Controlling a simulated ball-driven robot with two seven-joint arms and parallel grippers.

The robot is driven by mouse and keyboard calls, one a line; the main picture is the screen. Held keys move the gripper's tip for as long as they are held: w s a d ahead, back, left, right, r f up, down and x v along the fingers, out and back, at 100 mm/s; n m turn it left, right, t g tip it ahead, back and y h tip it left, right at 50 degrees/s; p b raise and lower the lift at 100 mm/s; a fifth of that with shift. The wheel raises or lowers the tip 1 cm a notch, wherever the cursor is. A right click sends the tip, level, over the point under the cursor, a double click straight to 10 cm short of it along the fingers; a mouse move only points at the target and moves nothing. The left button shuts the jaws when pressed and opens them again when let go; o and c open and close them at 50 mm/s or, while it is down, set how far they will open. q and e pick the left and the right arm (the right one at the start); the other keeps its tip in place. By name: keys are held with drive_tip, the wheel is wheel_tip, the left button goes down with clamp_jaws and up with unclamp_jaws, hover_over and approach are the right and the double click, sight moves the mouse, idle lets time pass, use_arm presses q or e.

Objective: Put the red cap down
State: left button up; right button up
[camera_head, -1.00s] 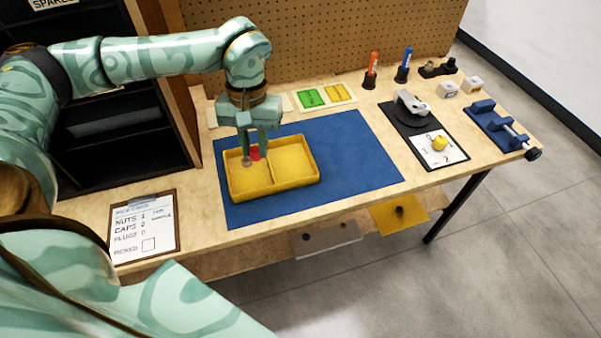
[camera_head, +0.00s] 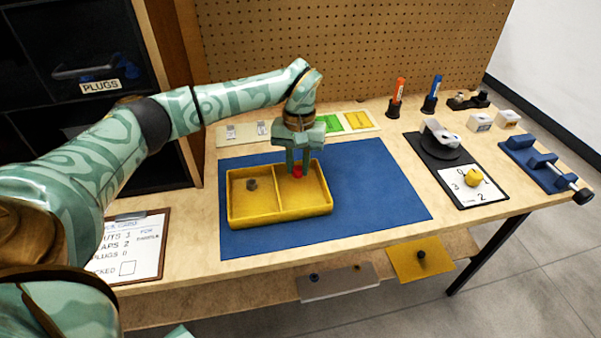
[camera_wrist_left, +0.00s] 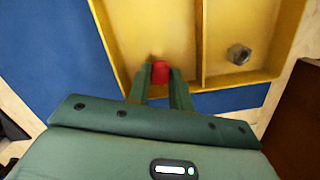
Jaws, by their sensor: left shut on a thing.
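My left gripper (camera_head: 297,163) is shut on the red cap (camera_head: 298,172). It points down into the right compartment of the two-part yellow tray (camera_head: 280,217). In the left wrist view the red cap (camera_wrist_left: 160,72) sits between the two green fingertips (camera_wrist_left: 161,80), inside the tray walls. I cannot tell whether the cap touches the tray floor. A grey nut (camera_head: 252,184) lies in the tray's left compartment; it also shows in the left wrist view (camera_wrist_left: 238,54). My right gripper is not in view.
The tray stands on a blue mat (camera_head: 385,195), bare on its right. Behind are green and yellow cards (camera_head: 357,120). A turntable fixture (camera_head: 440,145), a dial (camera_head: 473,178) and a blue clamp (camera_head: 545,168) stand right. A clipboard (camera_head: 130,250) lies left.

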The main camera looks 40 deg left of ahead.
use_arm(q)
wheel_tip(320, 180, down, 2)
drive_tip(key=shift+f, duration=0.15)
drive_tip(key=shift+r, duration=0.25)
drive_tip(key=o, duration=0.9)
drive_tip(key=shift+f, duration=0.15)
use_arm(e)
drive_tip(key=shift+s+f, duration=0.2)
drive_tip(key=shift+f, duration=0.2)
use_arm(q)
drive_tip(key=r+p, duration=0.1)
drive_tip(key=r, duration=0.3)
drive_tip(key=w+r+p, duration=0.1)
drive_tip(key=r+p, duration=0.1)
drive_tip(key=r, duration=0.2)
drive_tip(key=r+p, duration=0.1)
drive_tip(key=r, duration=0.3)
drive_tip(key=shift+w+a+r, duration=0.1)
drive_tip(key=shift+w+a, duration=0.05)
drive_tip(key=shift+a, duration=0.2)
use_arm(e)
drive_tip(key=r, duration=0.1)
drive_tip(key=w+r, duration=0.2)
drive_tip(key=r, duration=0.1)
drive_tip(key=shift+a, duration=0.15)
